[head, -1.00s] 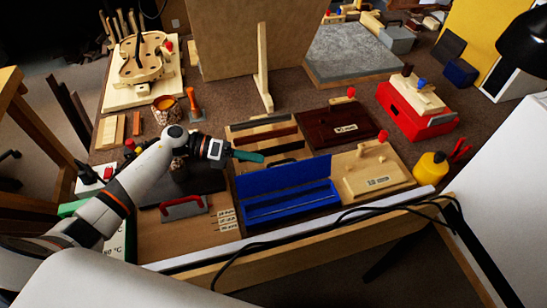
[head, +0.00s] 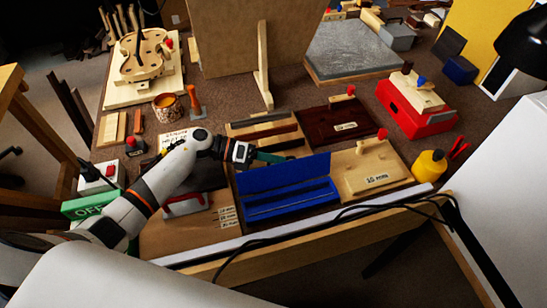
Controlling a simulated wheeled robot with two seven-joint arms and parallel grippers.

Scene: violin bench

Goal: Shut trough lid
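The blue trough (head: 290,204) stands near the front edge of the bench. Its blue lid (head: 283,175) is raised along the far long side, so the inside of the trough shows. My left gripper (head: 268,158) is just behind the upper left part of the lid, reaching in from the left. A teal-green piece shows at its tip, partly hidden by the lid; whether this is its fingers or something held, I cannot tell. I also cannot tell whether it touches the lid. My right gripper is not in view.
A pale wooden board with a red knob (head: 372,172) sits right of the trough. A dark red board (head: 340,125) and wooden strips (head: 265,130) lie behind it. A black cable (head: 345,217) runs along the front edge.

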